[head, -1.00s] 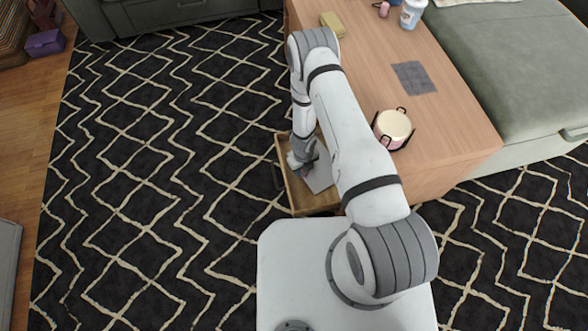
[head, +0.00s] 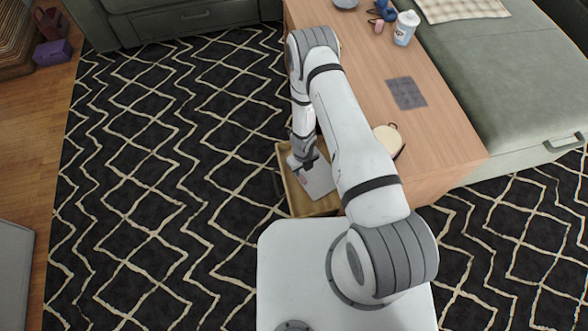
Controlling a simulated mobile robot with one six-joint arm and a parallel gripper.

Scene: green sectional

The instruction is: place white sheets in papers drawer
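The open drawer (head: 288,196) is a light wooden tray pulled out from the left side of the wooden table, low over the rug. White sheets (head: 320,183) show in the right part of the drawer, partly covered by my arm. My gripper (head: 303,172) points down over the drawer at the left edge of the sheets. A small pinkish patch shows by its fingertips. The fingers are too small and dark to tell whether they are open or shut, or whether they touch the sheets.
The wooden table (head: 440,135) holds a cream pot (head: 388,139), partly behind my arm, a grey cloth square (head: 406,93) and a white-and-blue cup (head: 405,28). A green sofa (head: 500,80) stands right of it. The patterned rug (head: 170,170) is clear on the left.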

